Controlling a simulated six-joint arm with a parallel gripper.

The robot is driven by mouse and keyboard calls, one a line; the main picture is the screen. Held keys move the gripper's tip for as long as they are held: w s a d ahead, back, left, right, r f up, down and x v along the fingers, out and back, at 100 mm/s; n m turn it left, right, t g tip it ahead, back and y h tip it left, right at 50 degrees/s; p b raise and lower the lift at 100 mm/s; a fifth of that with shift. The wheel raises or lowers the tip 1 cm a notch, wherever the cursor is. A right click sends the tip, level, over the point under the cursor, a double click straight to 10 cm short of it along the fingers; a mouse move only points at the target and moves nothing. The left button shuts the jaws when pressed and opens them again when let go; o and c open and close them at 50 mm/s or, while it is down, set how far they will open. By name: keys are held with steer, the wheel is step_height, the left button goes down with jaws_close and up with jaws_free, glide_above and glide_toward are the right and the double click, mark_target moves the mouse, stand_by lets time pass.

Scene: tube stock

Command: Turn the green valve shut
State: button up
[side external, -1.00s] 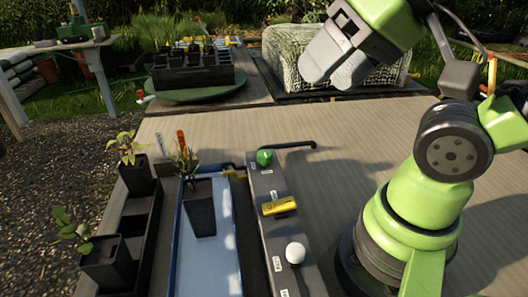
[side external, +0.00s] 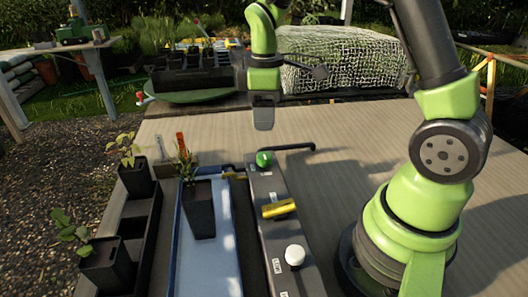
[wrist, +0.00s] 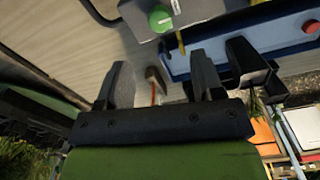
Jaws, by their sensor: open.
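The green valve (side external: 264,159) is a round knob at the far end of a grey manifold block (side external: 262,198). It also shows at the top of the wrist view (wrist: 160,18), beyond my fingertips. My gripper (side external: 264,118) hangs above and just behind the green valve in the side view, pointing down and apart from it. In the wrist view its two fingers (wrist: 158,82) are spread with nothing between them. A yellow lever handle (side external: 279,208) and a white knob (side external: 295,255) sit nearer on the same block.
A blue-rimmed tray (side external: 175,250) with a potted plant (side external: 200,208) lies left of the block. A black trough (side external: 146,240) holds more pots further left. A black pipe (side external: 290,147) runs right from the block's far end. The bench to the right is clear up to my base.

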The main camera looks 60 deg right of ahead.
mark_target(264, 155)
step_height(264, 155, down, 10)
stand_by(0.5)
steer(key=c, duration=0.9)
